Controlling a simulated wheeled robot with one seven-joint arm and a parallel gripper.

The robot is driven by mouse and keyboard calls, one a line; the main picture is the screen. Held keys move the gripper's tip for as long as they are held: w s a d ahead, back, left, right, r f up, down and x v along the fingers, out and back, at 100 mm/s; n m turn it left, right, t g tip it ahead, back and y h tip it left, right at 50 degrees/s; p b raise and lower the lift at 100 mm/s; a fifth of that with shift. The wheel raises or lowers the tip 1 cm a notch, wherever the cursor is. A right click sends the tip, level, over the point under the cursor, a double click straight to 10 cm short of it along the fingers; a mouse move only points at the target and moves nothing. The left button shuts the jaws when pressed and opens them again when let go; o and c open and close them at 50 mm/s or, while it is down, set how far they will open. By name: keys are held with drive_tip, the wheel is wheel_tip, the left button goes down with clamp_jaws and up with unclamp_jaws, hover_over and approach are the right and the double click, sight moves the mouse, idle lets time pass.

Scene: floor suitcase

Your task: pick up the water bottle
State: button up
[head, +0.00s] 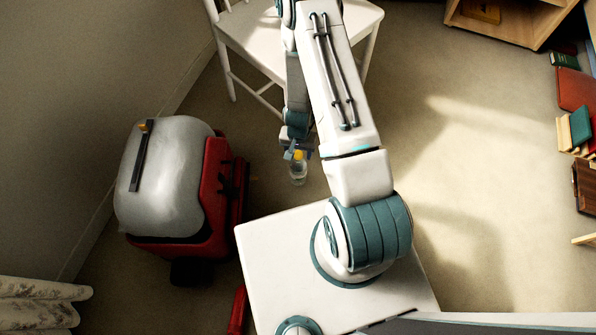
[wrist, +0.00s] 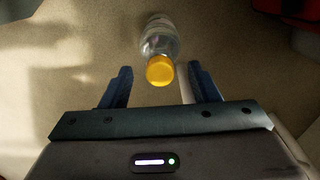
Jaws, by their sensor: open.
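The water bottle (head: 298,172) is clear with a yellow cap and stands upright on the floor, just below my gripper (head: 298,150) in the head view. In the wrist view the bottle (wrist: 160,45) is seen from above, its yellow cap nearest the camera. My gripper (wrist: 160,88) is open, with one blue finger on each side of the cap. The arm and gripper partly hide the bottle's top in the head view.
A white chair (head: 262,38) is behind the arm. A wooden shelf (head: 515,25) and several books (head: 574,130) are at the right. The carpet between them is open.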

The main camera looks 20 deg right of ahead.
sight(298, 168)
wheel_tip(298, 168, down, 3)
drive_tip(key=shift+r+b, duration=0.2)
drive_tip(key=shift+b, duration=0.15)
clamp_jaws()
drive_tip(key=shift+r, duration=0.1)
drive_tip(key=shift+r, duration=0.1)
